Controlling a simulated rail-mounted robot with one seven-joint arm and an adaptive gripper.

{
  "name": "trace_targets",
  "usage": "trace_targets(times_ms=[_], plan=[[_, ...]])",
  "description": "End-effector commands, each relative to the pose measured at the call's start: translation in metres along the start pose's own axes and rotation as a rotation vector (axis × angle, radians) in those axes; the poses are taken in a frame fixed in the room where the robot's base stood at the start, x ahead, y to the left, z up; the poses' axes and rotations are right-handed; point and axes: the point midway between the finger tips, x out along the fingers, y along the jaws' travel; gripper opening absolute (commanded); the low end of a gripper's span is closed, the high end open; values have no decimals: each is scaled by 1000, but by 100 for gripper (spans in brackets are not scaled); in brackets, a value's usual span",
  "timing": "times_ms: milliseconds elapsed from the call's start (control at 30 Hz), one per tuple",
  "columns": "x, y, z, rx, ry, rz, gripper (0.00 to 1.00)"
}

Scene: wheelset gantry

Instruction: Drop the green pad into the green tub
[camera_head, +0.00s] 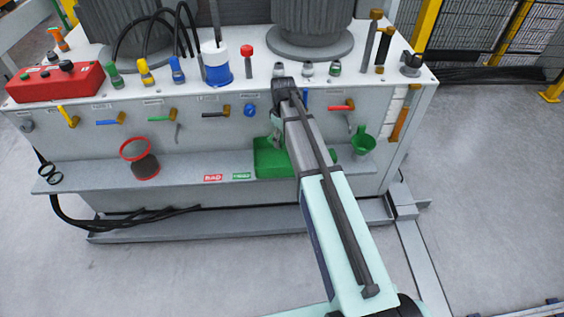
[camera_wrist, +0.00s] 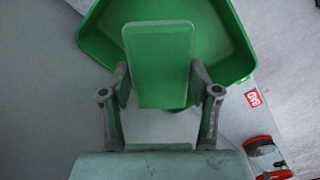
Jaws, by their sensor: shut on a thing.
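The green pad (camera_wrist: 158,62) is a flat, rounded rectangular block between the two fingers of my gripper (camera_wrist: 159,84) in the wrist view. My gripper is shut on it. The green tub (camera_wrist: 236,48) lies behind the pad in that view, with the pad overlapping its opening and near wall. In the head view the green tub (camera_head: 267,163) sits on the grey front shelf, partly hidden by my arm. The gripper (camera_head: 277,128) is just above the tub there, mostly hidden. The gap between pad and tub is hard to judge.
A red-rimmed dark container (camera_head: 141,160) stands left of the tub on the shelf (camera_head: 100,176). Red and green labels (camera_head: 227,177) lie between them. A green funnel-like cup (camera_head: 363,142) is at right.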

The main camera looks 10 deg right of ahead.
Motion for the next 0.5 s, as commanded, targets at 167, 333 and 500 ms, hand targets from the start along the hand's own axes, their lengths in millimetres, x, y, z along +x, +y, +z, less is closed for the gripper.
trace_targets(times_ms=[167,333,500], plan=[[22,0,0,0,0,0,17],[27,0,0,0,0,0,17],[26,0,0,0,0,0,17]])
